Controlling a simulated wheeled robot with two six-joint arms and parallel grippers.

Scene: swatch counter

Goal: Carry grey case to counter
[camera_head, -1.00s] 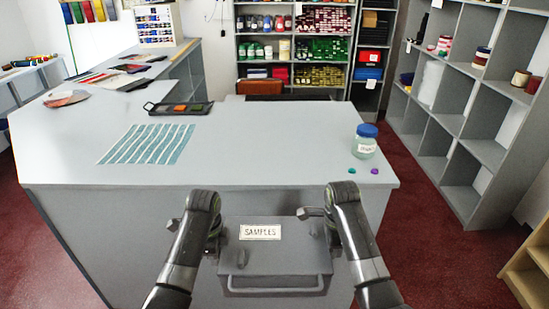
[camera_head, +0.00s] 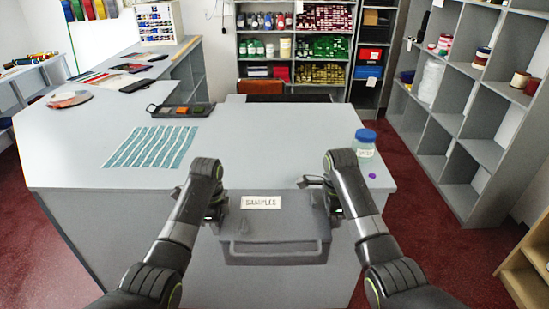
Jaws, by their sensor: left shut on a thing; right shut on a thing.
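The grey case (camera_head: 275,224), with a white SAMPLES label on its lid and a bar handle at its front, hangs between my two arms at the near edge of the counter (camera_head: 270,150). My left gripper (camera_head: 222,207) is shut on the case's left side. My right gripper (camera_head: 326,204) is shut on its right side. The fingertips are mostly hidden behind my wrists. The lid looks about level. The case overlaps the counter's near edge in the picture; I cannot tell whether it touches the counter.
A blue-striped cloth (camera_head: 152,147) lies on the counter's left part, with a dark tray (camera_head: 181,109) behind it. The counter's middle is clear. Grey shelves (camera_head: 465,120) stand at right.

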